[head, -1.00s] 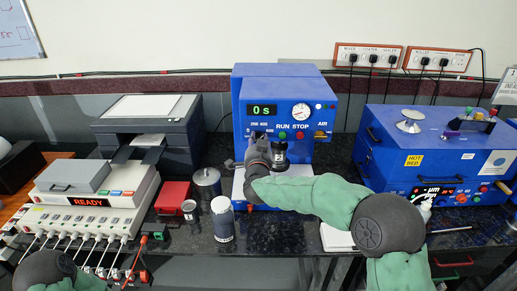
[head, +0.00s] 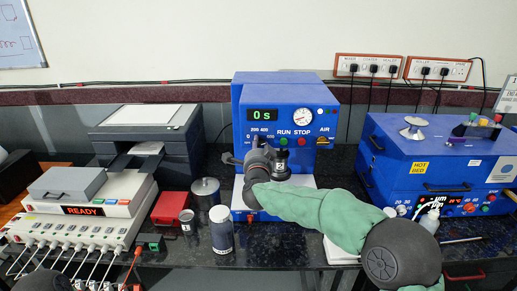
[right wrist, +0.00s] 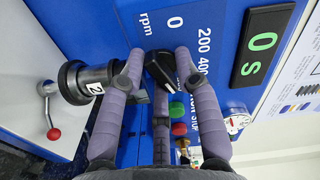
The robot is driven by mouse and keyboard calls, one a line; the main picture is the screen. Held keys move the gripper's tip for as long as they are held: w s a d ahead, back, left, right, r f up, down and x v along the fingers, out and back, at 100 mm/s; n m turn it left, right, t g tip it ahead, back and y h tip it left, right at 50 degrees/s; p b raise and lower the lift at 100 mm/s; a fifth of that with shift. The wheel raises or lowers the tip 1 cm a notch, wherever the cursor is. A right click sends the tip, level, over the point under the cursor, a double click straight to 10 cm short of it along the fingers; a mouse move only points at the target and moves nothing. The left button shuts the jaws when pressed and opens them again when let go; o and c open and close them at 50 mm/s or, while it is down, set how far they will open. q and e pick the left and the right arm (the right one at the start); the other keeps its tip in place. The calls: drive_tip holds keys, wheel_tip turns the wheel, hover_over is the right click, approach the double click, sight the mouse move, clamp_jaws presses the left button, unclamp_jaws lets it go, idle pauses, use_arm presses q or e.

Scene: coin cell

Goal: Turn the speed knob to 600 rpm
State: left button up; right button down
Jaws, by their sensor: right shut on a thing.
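The blue machine (head: 270,95) stands at the back centre, with a green "0 s" display (head: 263,115). Its black speed knob (right wrist: 160,68) shows in the right wrist view, beside the printed "rpm", "0", "200" and "400". My right gripper (right wrist: 160,65) is shut on this knob, with its grey fingers around it. The gripper (head: 257,150) covers the knob in the head view. I cannot tell which speed the knob points to. My left arm shows only in part at the lower left edge, and its gripper is out of view.
A dark cylinder (right wrist: 88,82) stands close to my right fingers, with a red-tipped lever (right wrist: 50,115) beyond it. Green and red buttons (right wrist: 179,120) are beside the knob. A blue hot bed (head: 440,150) is at the right.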

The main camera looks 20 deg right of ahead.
drive_tip(key=shift+f, duration=0.6)
drive_tip(key=c, duration=1.1)
unclamp_jaws()
drive_tip(key=shift+c, duration=0.2)
drive_tip(key=shift+r, duration=0.35)
drive_tip(key=v, duration=1.2)
